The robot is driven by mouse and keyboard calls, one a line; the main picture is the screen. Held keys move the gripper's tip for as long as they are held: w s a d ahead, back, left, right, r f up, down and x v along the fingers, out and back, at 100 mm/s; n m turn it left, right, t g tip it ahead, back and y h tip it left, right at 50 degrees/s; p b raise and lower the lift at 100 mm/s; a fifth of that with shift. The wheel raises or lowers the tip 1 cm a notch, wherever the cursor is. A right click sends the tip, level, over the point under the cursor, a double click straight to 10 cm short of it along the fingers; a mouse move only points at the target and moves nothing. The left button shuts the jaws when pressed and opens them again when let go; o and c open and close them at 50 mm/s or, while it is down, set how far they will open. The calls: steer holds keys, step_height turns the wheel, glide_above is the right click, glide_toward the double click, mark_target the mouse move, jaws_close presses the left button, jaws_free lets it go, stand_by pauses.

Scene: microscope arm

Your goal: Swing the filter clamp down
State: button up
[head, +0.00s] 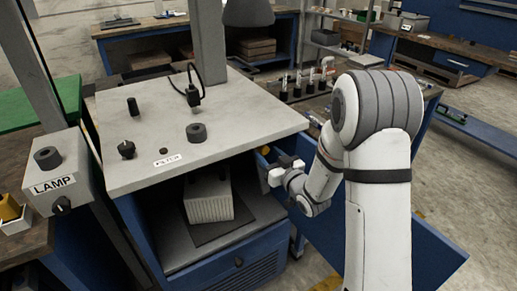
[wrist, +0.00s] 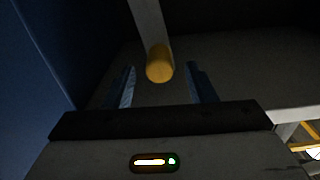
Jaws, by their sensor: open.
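The filter clamp appears to be a pale bar (wrist: 146,22) ending in a yellow knob (wrist: 159,66) in the wrist view. The bar comes down from the top edge to the knob. In the head view a small yellow spot (head: 265,150), likely the same knob, shows just under the right edge of the grey bench top. My gripper (wrist: 161,84) is open, with one dark finger on each side of the knob in the picture and visible gaps to both. I cannot tell how deep the knob sits between them. In the head view my gripper (head: 277,174) is beside the cabinet's open bay.
The grey bench top (head: 225,125) overhangs the bay and carries several black knobs and a small label. A ribbed pale block (head: 209,200) stands inside the bay. A blue panel (head: 400,225) extends behind my arm. A LAMP box (head: 57,178) is at left.

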mark_target(266, 152)
steer(key=shift+x, duration=2.35)
